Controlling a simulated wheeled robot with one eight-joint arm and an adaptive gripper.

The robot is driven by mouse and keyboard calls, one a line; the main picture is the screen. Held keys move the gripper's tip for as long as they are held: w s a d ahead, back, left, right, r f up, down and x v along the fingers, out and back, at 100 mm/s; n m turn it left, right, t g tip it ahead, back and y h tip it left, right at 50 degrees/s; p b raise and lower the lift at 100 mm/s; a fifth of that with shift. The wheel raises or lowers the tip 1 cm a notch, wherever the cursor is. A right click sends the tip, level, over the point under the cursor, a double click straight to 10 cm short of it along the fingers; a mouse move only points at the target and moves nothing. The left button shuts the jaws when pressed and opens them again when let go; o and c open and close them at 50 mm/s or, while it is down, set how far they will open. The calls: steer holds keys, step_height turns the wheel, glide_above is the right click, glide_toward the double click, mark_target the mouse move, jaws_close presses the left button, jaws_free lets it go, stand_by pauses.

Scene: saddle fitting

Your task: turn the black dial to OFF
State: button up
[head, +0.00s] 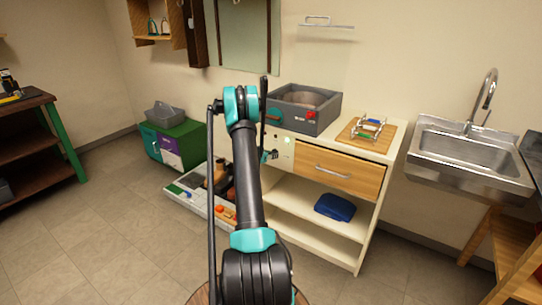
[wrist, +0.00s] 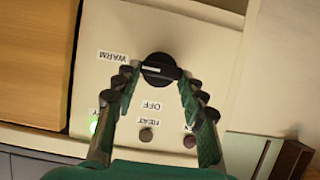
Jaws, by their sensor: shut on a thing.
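The black dial (wrist: 160,66) sits on a cream panel (wrist: 205,40) in the wrist view. Its white mark points left in the picture, roughly toward the WARM label (wrist: 112,56). The OFF label (wrist: 152,105) is below the dial in the picture, and the lettering appears upside down. My gripper (wrist: 158,76) has a finger on each side of the dial and is shut on it. In the head view my gripper (head: 270,155) is at the cabinet's front panel, and the dial cannot be made out there.
A green lamp (wrist: 94,126) is lit on the panel; the lamp by HEAT (wrist: 146,135) and another lamp (wrist: 190,141) are dark. The panel is beside a wooden drawer (head: 340,172). A grey heater box (head: 318,125) stands on top.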

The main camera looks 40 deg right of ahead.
steer(key=shift+w+a+f+n+g+h, duration=0.1)
steer(key=shift+w+f+n+g+h, duration=0.15)
steer(key=shift+n+g+h, duration=1.3)
steer(key=shift+w+a+f+n+g+h, duration=0.15)
steer(key=shift+w+f+n+h, duration=0.1)
steer(key=shift+n, duration=2.6)
steer(key=shift+w+a+f+n+g+h, duration=0.2)
steer(key=shift+n+g+h, duration=0.65)
steer(key=shift+n, duration=1.35)
steer(key=shift+d, duration=0.1)
steer(key=o, duration=1.2)
steer(key=shift+c, duration=0.2)
steer(key=a, duration=1.2)
